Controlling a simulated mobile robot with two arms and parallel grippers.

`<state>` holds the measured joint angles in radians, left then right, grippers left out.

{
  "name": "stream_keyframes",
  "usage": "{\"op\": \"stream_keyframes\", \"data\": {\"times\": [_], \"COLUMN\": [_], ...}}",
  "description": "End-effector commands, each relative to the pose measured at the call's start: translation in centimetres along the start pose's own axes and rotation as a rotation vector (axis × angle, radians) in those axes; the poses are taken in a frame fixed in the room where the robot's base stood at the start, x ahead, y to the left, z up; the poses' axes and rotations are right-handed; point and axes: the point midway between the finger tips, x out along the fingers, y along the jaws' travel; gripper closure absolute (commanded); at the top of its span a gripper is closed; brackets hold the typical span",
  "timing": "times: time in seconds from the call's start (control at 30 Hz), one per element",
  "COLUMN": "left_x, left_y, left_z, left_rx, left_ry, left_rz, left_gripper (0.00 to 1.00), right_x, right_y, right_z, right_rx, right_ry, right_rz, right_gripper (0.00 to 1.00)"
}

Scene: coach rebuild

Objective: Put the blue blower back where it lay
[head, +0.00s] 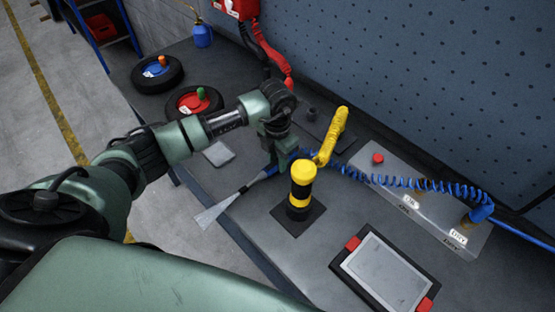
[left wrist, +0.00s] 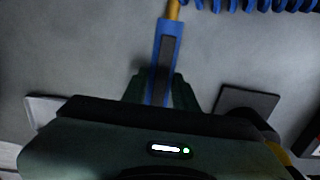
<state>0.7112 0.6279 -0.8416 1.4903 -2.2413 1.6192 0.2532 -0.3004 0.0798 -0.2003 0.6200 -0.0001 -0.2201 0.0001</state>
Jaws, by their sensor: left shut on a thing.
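The blue blower (left wrist: 168,45) is between the fingers of my left gripper (left wrist: 160,95) in the left wrist view. Its blue body has a dark strip, and a brass-coloured end lies near the coiled blue hose (left wrist: 250,5). In the head view my left gripper (head: 276,160) is low over the bench, left of the yellow-and-black post (head: 300,190). My right gripper is not in view.
The coiled hose (head: 420,184) runs right to a grey box (head: 400,180) with a red button. A yellow tool (head: 333,135) stands behind the post. A framed tablet-like panel (head: 385,272) lies front right.

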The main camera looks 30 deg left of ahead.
Motion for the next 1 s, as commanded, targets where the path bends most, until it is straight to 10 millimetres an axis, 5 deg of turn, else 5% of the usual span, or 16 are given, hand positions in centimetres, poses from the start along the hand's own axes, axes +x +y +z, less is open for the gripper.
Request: {"op": "stream_keyframes", "data": {"times": [0.7, 0.73, 0.8, 1.0], "left_x": [0.23, 0.24, 0.26, 0.22], "left_y": [-0.02, -0.02, -0.02, -0.02], "left_z": [-0.05, -0.05, -0.06, -0.03], "left_rx": [0.0, 0.0, 0.001, 0.0], "left_ry": [0.001, 0.002, 0.002, 0.001], "left_rz": [0.0, 0.0, 0.0, 0.0], "left_gripper": [1.0, 0.66, 0.46, 0.46], "right_x": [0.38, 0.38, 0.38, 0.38], "right_y": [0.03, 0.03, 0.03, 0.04], "right_z": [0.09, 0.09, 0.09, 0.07], "right_rx": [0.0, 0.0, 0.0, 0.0], "right_ry": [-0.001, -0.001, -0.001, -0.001], "right_rz": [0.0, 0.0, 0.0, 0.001], "right_gripper": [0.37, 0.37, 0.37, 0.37]}}
